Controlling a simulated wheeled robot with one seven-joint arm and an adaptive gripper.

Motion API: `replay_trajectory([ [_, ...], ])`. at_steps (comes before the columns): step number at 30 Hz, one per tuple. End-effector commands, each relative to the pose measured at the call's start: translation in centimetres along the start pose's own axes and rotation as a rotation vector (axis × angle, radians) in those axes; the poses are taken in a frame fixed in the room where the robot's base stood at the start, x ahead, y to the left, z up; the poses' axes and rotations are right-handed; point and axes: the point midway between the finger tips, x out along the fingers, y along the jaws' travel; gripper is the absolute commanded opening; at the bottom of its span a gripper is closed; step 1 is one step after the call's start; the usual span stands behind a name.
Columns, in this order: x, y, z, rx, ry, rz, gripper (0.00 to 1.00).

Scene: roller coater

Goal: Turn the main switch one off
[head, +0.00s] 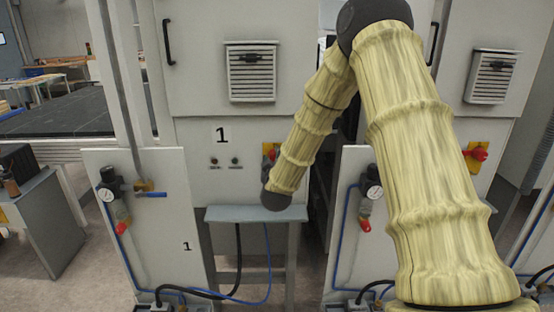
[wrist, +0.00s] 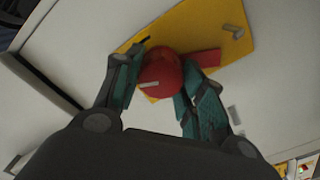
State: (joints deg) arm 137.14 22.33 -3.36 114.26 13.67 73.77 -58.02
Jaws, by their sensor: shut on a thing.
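The main switch one is a red rotary knob (wrist: 162,76) on a yellow plate (wrist: 228,28) in the wrist view. My gripper (wrist: 157,84) has its two fingers on either side of the red knob, closed on it. A red part also shows to the right of the knob, partly behind the right finger. In the head view the yellow plate (head: 267,150) with a bit of red shows beside my arm, below and right of the label "1" (head: 222,135). My arm hides most of the switch and the gripper there.
A second red switch on a yellow plate (head: 477,155) sits on the right cabinet. A small grey shelf (head: 235,214) juts out below my arm. Gauges with red knobs and a blue-handled valve (head: 152,194) stand on the lower panels.

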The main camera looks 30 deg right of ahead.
Motion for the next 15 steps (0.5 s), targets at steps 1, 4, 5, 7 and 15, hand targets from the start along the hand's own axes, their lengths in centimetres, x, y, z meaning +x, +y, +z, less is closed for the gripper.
replay_trajectory([
  [1,-0.1,-0.13,0.39,-0.033,-0.005,-0.002,0.16],
  [4,-0.11,-0.17,0.36,-0.092,-0.004,-0.001,0.16],
  [5,-0.1,-0.14,0.4,-0.109,-0.005,-0.001,0.16],
  [7,-0.11,-0.19,0.41,-0.15,-0.005,-0.002,0.16],
  [15,-0.11,-0.24,0.44,-0.293,-0.006,-0.002,0.16],
])
